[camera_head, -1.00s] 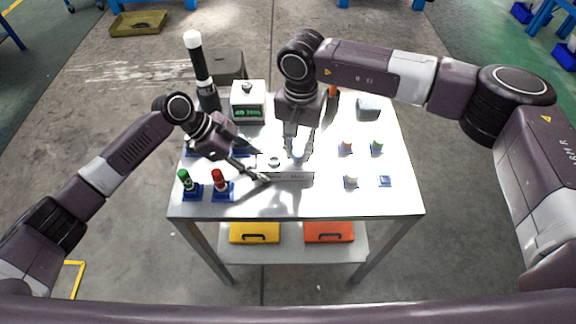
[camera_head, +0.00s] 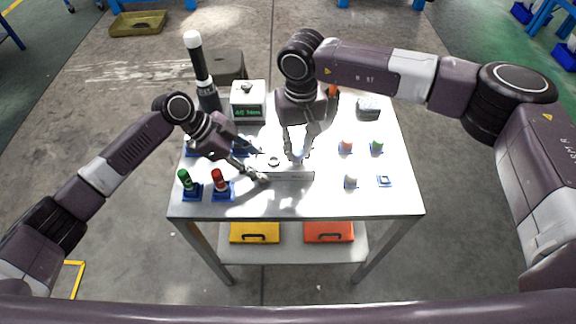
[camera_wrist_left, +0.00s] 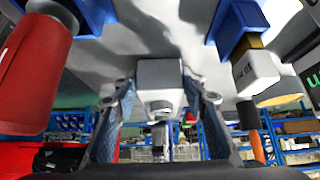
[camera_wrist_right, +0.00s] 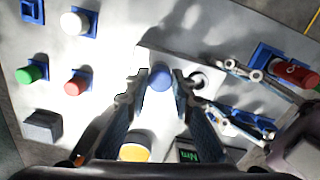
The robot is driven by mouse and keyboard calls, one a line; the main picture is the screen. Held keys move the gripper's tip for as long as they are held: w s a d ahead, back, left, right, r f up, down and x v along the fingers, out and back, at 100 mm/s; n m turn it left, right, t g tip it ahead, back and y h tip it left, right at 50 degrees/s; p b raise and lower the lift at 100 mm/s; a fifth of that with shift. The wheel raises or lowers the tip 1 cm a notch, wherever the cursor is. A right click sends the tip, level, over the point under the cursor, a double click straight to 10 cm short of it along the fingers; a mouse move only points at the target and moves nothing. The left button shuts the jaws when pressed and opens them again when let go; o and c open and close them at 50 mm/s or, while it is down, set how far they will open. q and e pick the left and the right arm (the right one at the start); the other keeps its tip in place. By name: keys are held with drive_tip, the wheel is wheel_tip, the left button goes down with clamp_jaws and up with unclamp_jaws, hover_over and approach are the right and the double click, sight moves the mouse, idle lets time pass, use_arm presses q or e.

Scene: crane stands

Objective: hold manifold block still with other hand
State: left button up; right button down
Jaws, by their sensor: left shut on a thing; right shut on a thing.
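The manifold block (camera_head: 290,175) is a pale metal bar lying near the middle of the table. My left gripper (camera_head: 258,174) is shut on its left end; the left wrist view shows the block's end face (camera_wrist_left: 160,85) between the fingers. My right gripper (camera_head: 299,155) points down over the block and is shut on a round blue cap (camera_wrist_right: 160,78), seen end-on between its fingertips in the right wrist view. The cap's lower part is hidden, so I cannot tell how it sits on the block.
Red (camera_head: 219,182) and green (camera_head: 185,181) cylinders stand in blue holders at the left. Several small caps, including a green one (camera_head: 377,146), stand at the right. A display box (camera_head: 248,101) and a tall black tool (camera_head: 201,75) stand behind.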

drive_tip(key=shift+r, duration=0.1)
drive_tip(key=n, duration=0.5)
idle(0.3)
drive_tip(key=c, duration=1.6)
unclamp_jaws()
drive_tip(key=shift+c, duration=0.7)
